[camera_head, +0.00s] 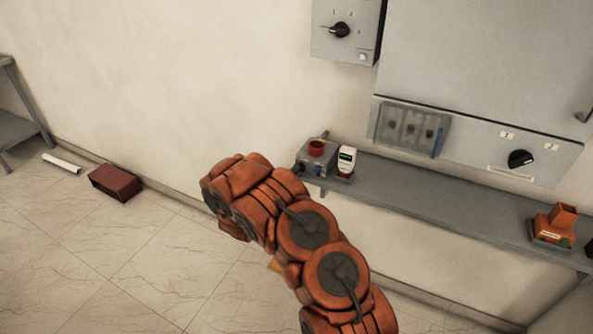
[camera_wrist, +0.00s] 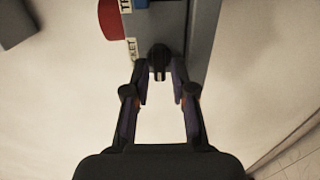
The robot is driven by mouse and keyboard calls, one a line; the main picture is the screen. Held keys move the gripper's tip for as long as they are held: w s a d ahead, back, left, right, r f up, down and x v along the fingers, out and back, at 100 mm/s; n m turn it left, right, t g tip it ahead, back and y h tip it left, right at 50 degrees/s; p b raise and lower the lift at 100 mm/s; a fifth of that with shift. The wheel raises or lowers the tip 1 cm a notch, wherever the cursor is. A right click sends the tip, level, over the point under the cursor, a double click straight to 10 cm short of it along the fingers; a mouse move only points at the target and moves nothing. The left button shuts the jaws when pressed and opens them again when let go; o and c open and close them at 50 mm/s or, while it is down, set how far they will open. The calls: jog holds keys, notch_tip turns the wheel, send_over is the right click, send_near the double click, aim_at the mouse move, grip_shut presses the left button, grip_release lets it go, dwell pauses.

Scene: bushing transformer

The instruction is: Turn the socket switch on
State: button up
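A black switch knob (camera_wrist: 160,56) sticks out of the side of a grey box (camera_wrist: 172,24) in the wrist view. A label beside it ends in "KET". The box has a red round part (camera_wrist: 112,19). In the head view, the box (camera_head: 325,166) stands on a shelf, with its red top part (camera_head: 317,147) visible. My gripper (camera_wrist: 160,66) is open, with one fingertip on each side of the knob. I cannot tell whether the fingertips touch it. In the head view my orange arm hides the gripper.
A white handheld device (camera_head: 346,160) stands right beside the box on the grey shelf (camera_head: 420,198). Large grey cabinets (camera_head: 480,60) hang above. An orange device (camera_head: 554,227) sits at the shelf's right end. A dark red box (camera_head: 116,183) lies on the floor at left.

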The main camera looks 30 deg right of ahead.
jog(key=shift+w+d, duration=0.3)
jog(key=shift+d, duration=0.25)
grip_shut()
